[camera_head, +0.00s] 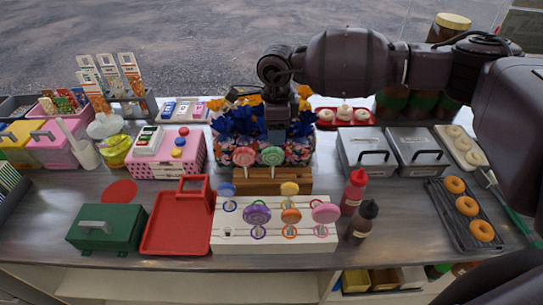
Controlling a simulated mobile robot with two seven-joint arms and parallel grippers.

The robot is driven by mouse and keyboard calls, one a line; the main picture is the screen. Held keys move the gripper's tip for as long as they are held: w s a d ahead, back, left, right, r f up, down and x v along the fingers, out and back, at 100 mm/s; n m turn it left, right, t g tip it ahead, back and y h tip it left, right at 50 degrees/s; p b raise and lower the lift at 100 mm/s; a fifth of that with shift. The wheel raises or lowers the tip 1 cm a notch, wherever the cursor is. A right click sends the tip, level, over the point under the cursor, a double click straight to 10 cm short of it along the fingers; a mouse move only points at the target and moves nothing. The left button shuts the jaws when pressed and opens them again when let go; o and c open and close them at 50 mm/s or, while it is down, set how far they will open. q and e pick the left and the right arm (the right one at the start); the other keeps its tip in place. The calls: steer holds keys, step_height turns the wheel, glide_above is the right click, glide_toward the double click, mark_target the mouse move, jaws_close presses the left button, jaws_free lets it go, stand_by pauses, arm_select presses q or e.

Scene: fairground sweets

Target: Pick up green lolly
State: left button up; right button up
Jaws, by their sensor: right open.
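The green lolly (272,155) has a round, swirled head and stands upright at the wooden block (290,182), beside a pink swirled lolly (244,156). My right gripper (277,138) points down just above and behind the green lolly, in front of the blue and orange bunches. Its fingers are small and dark, open, with nothing seen held between them. The lower part of the lolly's stick is hard to make out. My left gripper is out of view.
A white rack (275,247) with several coloured lollies stands in front of the wooden block. Red (354,192) and dark (362,222) sauce bottles stand at its right. A red tray (178,235) is at its left. Grey lidded boxes (368,155) stand right of the gripper.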

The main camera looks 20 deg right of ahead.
mark_target(275, 148)
steer(key=shift+w+a+f+p, duration=0.1)
steer(key=shift+f+p, duration=0.5)
steer(key=shift+f, duration=2.85)
jaws_close()
